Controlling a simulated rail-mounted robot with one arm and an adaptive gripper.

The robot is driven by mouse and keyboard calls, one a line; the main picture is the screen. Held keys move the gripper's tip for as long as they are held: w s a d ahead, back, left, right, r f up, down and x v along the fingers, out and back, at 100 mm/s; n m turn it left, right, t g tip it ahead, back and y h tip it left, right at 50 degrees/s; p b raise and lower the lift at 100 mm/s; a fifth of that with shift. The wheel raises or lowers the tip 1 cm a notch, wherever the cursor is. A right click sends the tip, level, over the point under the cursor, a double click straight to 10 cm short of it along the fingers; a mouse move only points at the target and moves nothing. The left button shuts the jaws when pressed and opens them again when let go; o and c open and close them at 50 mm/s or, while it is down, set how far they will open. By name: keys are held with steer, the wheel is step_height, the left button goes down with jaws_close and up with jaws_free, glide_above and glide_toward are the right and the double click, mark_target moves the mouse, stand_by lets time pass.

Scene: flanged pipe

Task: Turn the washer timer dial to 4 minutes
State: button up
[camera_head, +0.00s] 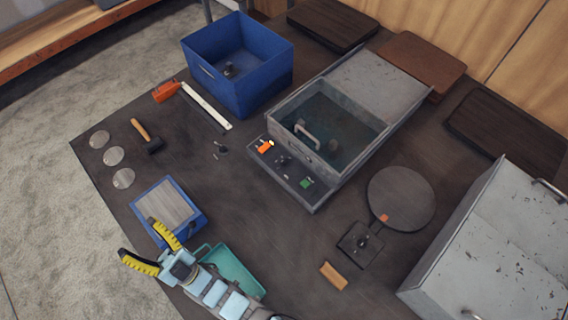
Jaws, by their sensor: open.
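The grey metal washer (355,165) stands in the middle of the table with its basin open and dark liquid inside. Its front control ledge carries an orange part (265,147) on the left, a small dark dial (283,161) in the middle and a green part (306,182) on the right. The dial's pointer and any minute marks are too small to read. My gripper (137,237), with yellow-and-black fingers, is at the lower left near the table's edge. It is open and apart from the washer, well to the left of and below the dial.
A blue-rimmed box (199,222) sits close by my gripper, with a teal tray (236,270) under my arm. A blue bin (262,82), hammer (145,133), round plate (402,195) and large grey box (490,250) surround the washer.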

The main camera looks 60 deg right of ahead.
steer(key=w+d+f+g+h+b, duration=0.25)
steer(key=w+d+f, duration=0.25)
steer(key=w, duration=0.3)
steer(key=w+d+f+g+h+b, duration=0.1)
steer(key=w+d+f+g+b, duration=0.3)
steer(key=w, duration=0.3)
steer(key=w+d+f+m+g+b, duration=0.1)
steer(key=w+d+f+g+b, duration=0.25)
steer(key=d+f, duration=0.45)
steer(key=w+d+f+g+b, duration=0.3)
steer(key=w+d+f+b, duration=0.15)
steer(key=d, duration=0.75)
steer(key=w+d+f+m+g+b, duration=0.1)
steer(key=w+d+f+g+b, duration=0.2)
steer(key=w+d+f, duration=0.5)
steer(key=s+d+f+g+y+b, duration=0.25)
steer(key=s+d+g+b, duration=0.35)
steer(key=d, duration=0.5)
steer(key=r+g+y+b, duration=0.2)
steer(key=g+y+b, duration=0.4)
steer(key=b, duration=0.6)
glide_above(284, 159)
steer(key=g+h, duration=0.1)
steer(key=shift+m, duration=0.3)
step_height(284, 159, down, 18)
steer(key=b, duration=0.4)
steer(key=shift+r, duration=0.15)
